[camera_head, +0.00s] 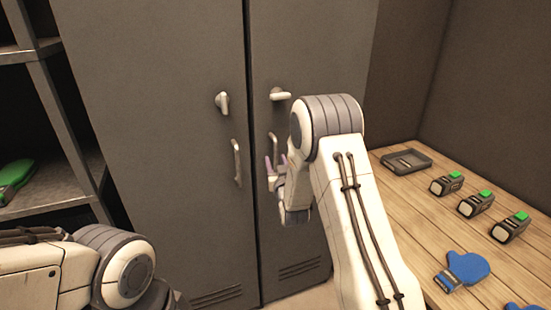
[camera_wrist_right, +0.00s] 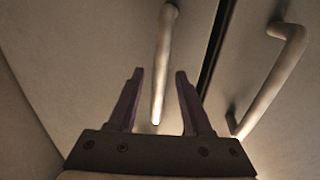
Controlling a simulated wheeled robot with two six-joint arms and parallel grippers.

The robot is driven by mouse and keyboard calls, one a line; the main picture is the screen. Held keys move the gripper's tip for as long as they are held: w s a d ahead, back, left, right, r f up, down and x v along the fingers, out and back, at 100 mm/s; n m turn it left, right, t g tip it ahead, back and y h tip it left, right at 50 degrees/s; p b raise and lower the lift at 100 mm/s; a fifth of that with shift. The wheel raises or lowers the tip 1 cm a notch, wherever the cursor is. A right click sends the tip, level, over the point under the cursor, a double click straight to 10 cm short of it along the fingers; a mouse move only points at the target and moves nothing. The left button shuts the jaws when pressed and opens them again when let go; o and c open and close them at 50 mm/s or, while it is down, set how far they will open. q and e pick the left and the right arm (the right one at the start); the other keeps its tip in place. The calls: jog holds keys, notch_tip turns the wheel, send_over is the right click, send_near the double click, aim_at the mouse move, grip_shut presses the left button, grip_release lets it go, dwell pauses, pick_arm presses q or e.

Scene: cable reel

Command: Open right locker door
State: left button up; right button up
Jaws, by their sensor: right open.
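The right locker door (camera_head: 300,50) is closed, level with the left door along a dark vertical seam. Its upright bar handle (camera_head: 272,145) is partly hidden by my right gripper (camera_head: 275,165). The turn knob (camera_head: 280,95) above it lies sideways. In the right wrist view, my right gripper (camera_wrist_right: 160,85) is open. A pale bar handle (camera_wrist_right: 164,70), apparently the right door's, shows between its fingers, which are not closed on it. I cannot tell how deep the fingers reach. My left gripper is out of view; only part of my left arm shows.
The left door (camera_head: 160,60) has its own handle (camera_head: 237,162) and a knob (camera_head: 222,102) pointing down. A wooden table (camera_head: 410,215) at right holds a dark tray (camera_head: 405,161), several green-topped devices (camera_head: 475,204) and a blue glove (camera_head: 462,271). Metal shelves (camera_head: 45,195) stand at left.

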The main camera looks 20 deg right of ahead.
jog(key=shift+w+d, duration=0.1)
jog(key=shift+w, duration=0.4)
grip_shut()
dwell(1.2)
